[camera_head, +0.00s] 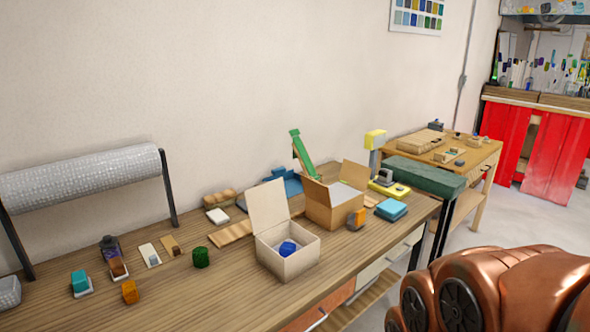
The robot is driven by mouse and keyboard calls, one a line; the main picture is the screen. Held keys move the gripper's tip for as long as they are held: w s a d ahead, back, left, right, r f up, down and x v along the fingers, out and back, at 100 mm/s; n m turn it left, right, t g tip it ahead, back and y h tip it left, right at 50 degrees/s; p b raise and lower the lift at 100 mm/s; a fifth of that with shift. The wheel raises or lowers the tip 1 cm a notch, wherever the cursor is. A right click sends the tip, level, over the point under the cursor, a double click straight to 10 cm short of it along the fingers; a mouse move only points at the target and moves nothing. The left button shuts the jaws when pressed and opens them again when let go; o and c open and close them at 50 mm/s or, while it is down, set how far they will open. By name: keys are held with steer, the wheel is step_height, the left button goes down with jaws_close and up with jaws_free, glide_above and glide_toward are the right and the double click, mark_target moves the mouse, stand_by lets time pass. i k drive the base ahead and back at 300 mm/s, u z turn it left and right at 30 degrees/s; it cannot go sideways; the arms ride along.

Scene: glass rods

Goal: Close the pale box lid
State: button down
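A pale box (289,265) stands on the wooden workbench, near its front edge. Its pale lid (268,204) is open and stands up, tilted back, from the box's rear left side. A blue object (288,248) lies inside the box. My arm, copper-coloured, shows large at the lower right, apart from the bench. My gripper is not in view.
A brown cardboard box (333,207) with open flaps stands just behind and right of the pale box. A green cylinder (201,257) and small coloured blocks lie to the left. A bubble-wrap roll (80,178) stands at the far left. The workbench (225,299) is bare left of the box's front.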

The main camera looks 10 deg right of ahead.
mark_target(267, 204)
steer(key=z, duration=0.1)
steer(key=i, duration=0.65)
steer(key=u, duration=0.75)
steer(key=i, duration=0.5)
steer(key=u, duration=0.65)
